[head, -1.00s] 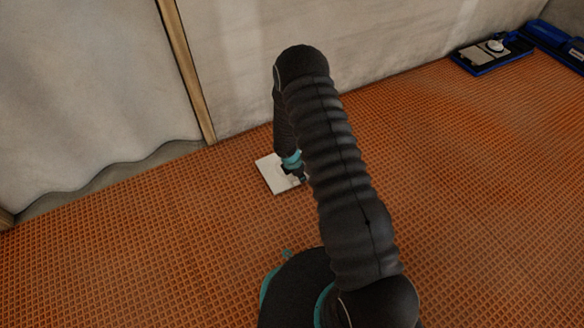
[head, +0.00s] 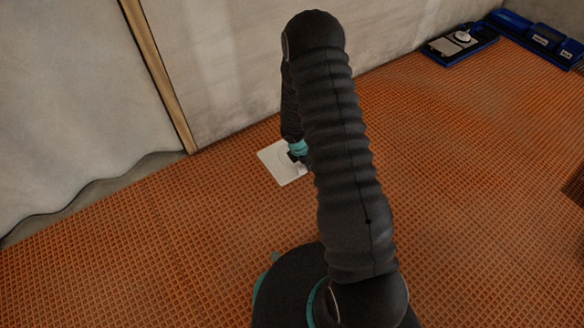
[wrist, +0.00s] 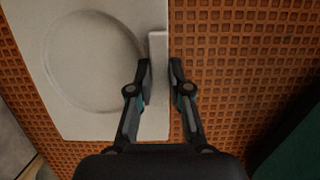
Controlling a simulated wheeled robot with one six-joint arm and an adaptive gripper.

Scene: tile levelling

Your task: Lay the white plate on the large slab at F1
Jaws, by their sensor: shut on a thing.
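The white plate (head: 284,173) is a pale square with a round outline on its face. In the wrist view the white plate (wrist: 60,115) fills the upper left, with a narrow upright rib along its right side. My gripper (wrist: 160,68) is shut on this rib, with one finger on each side of it. In the head view my gripper (head: 303,160) is at the plate's right edge and partly hidden by my arm. The plate is over the orange grid floor; its height above it is hard to tell. I cannot make out a large slab or an F1 mark.
A blue tray (head: 485,49) with a grey piece and a white round piece stands at the back right, beside more blue containers (head: 541,37). A dark object (head: 576,187) shows at the right edge. Pale walls (head: 250,60) close the back. The orange floor (head: 470,190) is mostly clear.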

